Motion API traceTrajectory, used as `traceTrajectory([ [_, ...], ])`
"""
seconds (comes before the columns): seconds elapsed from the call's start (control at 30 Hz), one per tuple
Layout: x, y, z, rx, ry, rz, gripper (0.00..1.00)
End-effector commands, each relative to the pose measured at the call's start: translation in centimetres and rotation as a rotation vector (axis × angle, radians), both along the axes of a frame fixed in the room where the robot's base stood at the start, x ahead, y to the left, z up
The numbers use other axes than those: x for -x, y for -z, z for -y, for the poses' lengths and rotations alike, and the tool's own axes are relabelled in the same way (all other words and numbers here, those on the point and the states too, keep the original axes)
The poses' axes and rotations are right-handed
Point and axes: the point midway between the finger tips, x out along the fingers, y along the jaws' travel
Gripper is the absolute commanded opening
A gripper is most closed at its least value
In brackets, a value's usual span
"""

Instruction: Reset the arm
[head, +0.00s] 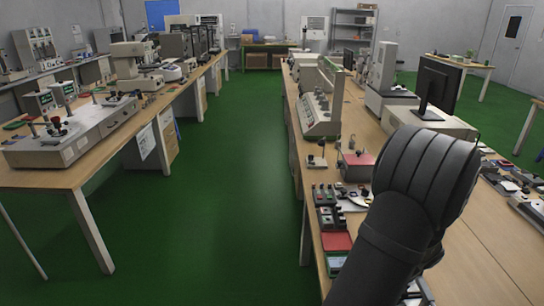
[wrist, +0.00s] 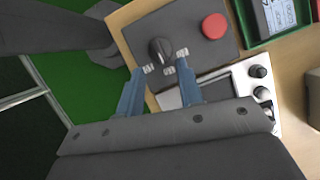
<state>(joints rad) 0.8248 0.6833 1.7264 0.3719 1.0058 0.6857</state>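Just ahead of the tips, a black rotary knob (wrist: 160,50) sits on a dark grey control panel (wrist: 185,25). The knob shows in line with the gap; I cannot tell whether either finger touches it. A round red button (wrist: 214,26) is on the same panel, to the right of the knob. In the head view, my dark grey arm reaches over the right bench and hides part of it; my gripper is not visible there.
In the wrist view, a silver device with knobs (wrist: 262,88) lies below the panel, and a green tray (wrist: 275,30) is at the upper right. In the head view, equipment crowds the right bench (head: 475,235) and the left bench (head: 45,178). The green floor (head: 225,200) between them is clear.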

Motion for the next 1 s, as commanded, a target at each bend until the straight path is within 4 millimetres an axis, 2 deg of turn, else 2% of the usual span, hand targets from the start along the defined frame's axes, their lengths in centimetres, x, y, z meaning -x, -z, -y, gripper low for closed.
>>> traceTrajectory([
  [0.1, 0.1, -2.4, 1.0, 0.002, 0.001, 0.002, 0.34],
  [0.63, 0.9, -12.2, 5.0, 0.002, 0.0, 0.002, 0.34],
  [1.0, 0.6, -9.5, 3.9, 0.079, -0.323, 0.089, 0.34],
])
